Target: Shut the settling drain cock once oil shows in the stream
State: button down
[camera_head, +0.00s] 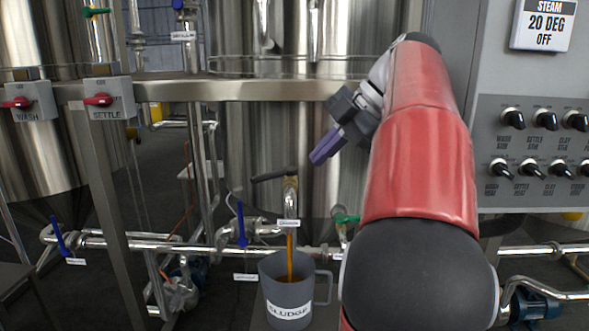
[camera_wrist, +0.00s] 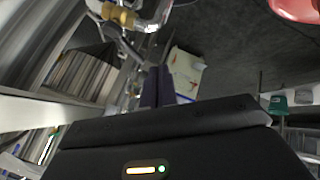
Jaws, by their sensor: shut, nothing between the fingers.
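The drain cock (camera_head: 290,192) is at the foot of the middle steel tank, with a dark lever handle (camera_head: 268,176) pointing left, across the outlet. An orange-brown stream (camera_head: 290,257) runs from its spout into a grey jug (camera_head: 272,272) labelled SLUDGE. The jug stands upright below the spout, with dark liquid inside. My gripper (camera_head: 318,157) is shut and empty, its purple fingers above and right of the cock, apart from the lever. In the wrist view the closed fingers (camera_wrist: 157,85) show at the centre. The small tag on the spout is too small to read.
A steel rail (camera_head: 235,90) crosses above the cock, carrying red WASH (camera_head: 18,103) and SETTLE (camera_head: 98,99) switches at left. Pipes with blue-handled valves (camera_head: 241,222) run low. A grey panel of knobs (camera_head: 535,150) stands right, under a "STEAM 20 DEG OFF" sign (camera_head: 543,25).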

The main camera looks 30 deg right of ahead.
aim_at(268, 176)
jog(key=w+a+f, duration=0.1)
jog(key=w+f, duration=0.1)
jog(key=w+a+f+b, duration=0.1)
jog(key=w+a+f, duration=0.1)
jog(key=w, duration=0.1)
jog(key=w+a+f, duration=0.1)
jog(key=w+f, duration=0.1)
jog(key=w, duration=0.1)
jog(key=shift+w+a+f, duration=0.1)
jog(key=shift+a, duration=0.1)
jog(key=shift+w+a+m+t+h+b, duration=0.25)
jog(key=shift+m+t+h+b, duration=0.05)
jog(key=shift+m+b, duration=0.35)
jog(key=shift+w+a+m+h+b, duration=0.2)
jog(key=shift+w+m+h+b, duration=0.15)
jog(key=shift+m, duration=0.3)
jog(key=m+h, duration=0.1)
jog(key=w+m+t+h, duration=0.1)
jog(key=shift+w+a+m, duration=0.2)
jog(key=shift+a+m, duration=0.05)
jog(key=shift+m, duration=0.15)
jog(key=shift+w, duration=0.7)
jog(key=shift+a, duration=0.1)
